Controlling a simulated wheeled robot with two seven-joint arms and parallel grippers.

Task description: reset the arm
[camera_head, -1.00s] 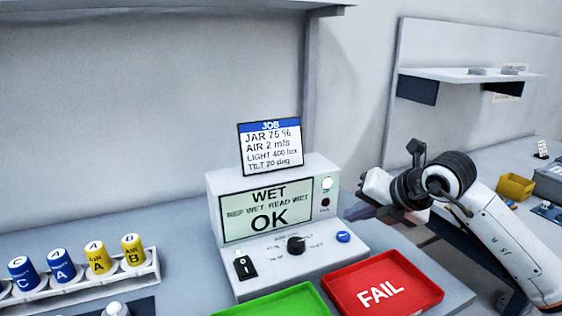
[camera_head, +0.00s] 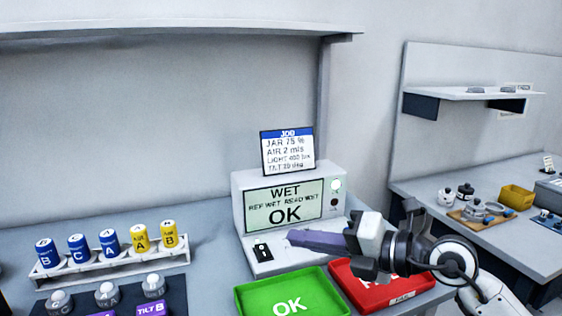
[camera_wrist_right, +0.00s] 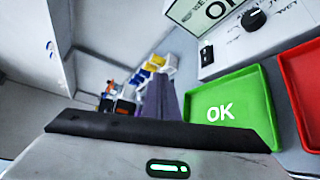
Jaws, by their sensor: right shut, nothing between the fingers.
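My right gripper (camera_head: 293,239) reaches in from the right, its purple fingers shut and empty. It points left in front of the tester's lower panel, above the back of the red and green trays. In the right wrist view its fingers (camera_wrist_right: 160,98) point away with nothing between them, left of the green tray. My right arm (camera_head: 440,255) covers part of the red tray. My left gripper is not in view.
The tester (camera_head: 338,190) shows WET and OK, with a JOB card (camera_head: 287,152) on top. The green OK tray (camera_head: 250,300) and red FAIL tray (camera_head: 372,300) stand in front. A rack (camera_head: 105,266) of blue and yellow jars is at left. A side bench (camera_head: 520,235) stands right.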

